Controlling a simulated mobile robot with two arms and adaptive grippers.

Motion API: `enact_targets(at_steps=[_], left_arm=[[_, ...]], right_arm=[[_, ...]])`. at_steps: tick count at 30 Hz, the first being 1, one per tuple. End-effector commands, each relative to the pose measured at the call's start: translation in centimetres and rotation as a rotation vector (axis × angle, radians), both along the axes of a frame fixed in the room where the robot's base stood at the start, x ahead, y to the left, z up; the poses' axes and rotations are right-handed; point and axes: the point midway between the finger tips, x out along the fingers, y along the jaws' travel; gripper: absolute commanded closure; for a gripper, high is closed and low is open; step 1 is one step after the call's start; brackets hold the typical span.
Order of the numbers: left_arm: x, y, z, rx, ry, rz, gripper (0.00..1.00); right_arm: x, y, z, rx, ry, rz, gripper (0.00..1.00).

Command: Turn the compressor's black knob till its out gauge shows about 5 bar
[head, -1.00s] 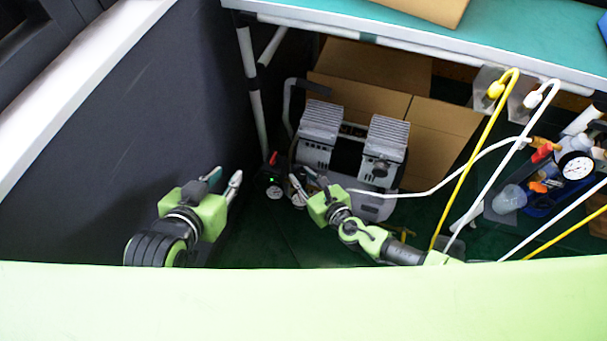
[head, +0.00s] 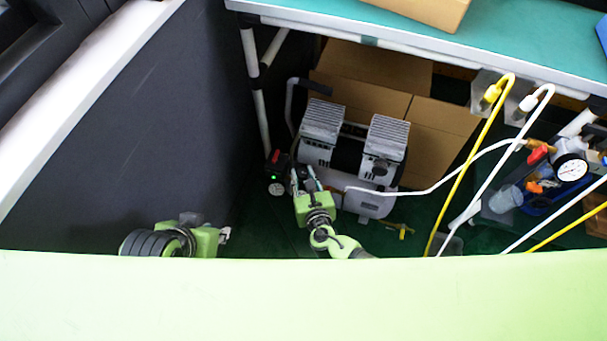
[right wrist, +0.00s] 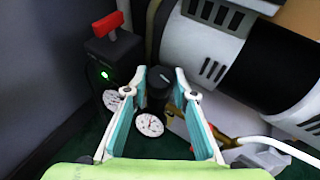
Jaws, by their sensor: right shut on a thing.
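The compressor (head: 345,140) stands on the floor below the bench, with grey ribbed heads and a white body. Its black knob (right wrist: 159,80) is between the fingertips of my right gripper (head: 303,175), which is shut on it from above. A white round gauge (right wrist: 150,124) sits just below the knob in the right wrist view, and a second one (right wrist: 112,99) lies to its left. The needle readings are too small to tell. My left gripper (head: 222,236) is low at the left, partly cut off by my own body, with its fingers hardly visible.
A black box with a red switch (right wrist: 108,25) and green light is left of the knob. A dark wall (head: 150,130) closes the left side. The bench (head: 480,45) overhangs behind. White and yellow hoses (head: 470,150) hang at the right.

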Motion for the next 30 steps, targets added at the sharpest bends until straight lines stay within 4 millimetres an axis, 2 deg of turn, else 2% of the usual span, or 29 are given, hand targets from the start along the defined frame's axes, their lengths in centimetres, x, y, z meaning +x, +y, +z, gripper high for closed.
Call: enact_targets(at_steps=[14, 15, 25, 30], left_arm=[[-0.19, 0.09, -0.04, 0.002, 0.008, 0.002, 0.76], [-0.19, 0.09, -0.04, 0.002, 0.008, 0.002, 0.76], [-0.23, 0.02, -0.10, 0.001, 0.010, -0.001, 0.76], [-0.21, 0.03, -0.08, 0.002, 0.009, -0.001, 0.76]], right_arm=[[-0.08, -0.02, -0.13, 0.000, 0.002, -0.012, 0.96], [-0.08, -0.02, -0.13, 0.000, 0.002, -0.012, 0.68], [-0.07, -0.01, -0.04, 0.000, 0.001, -0.012, 0.68], [-0.99, -0.23, 0.23, 0.000, 0.002, -0.012, 0.68]])
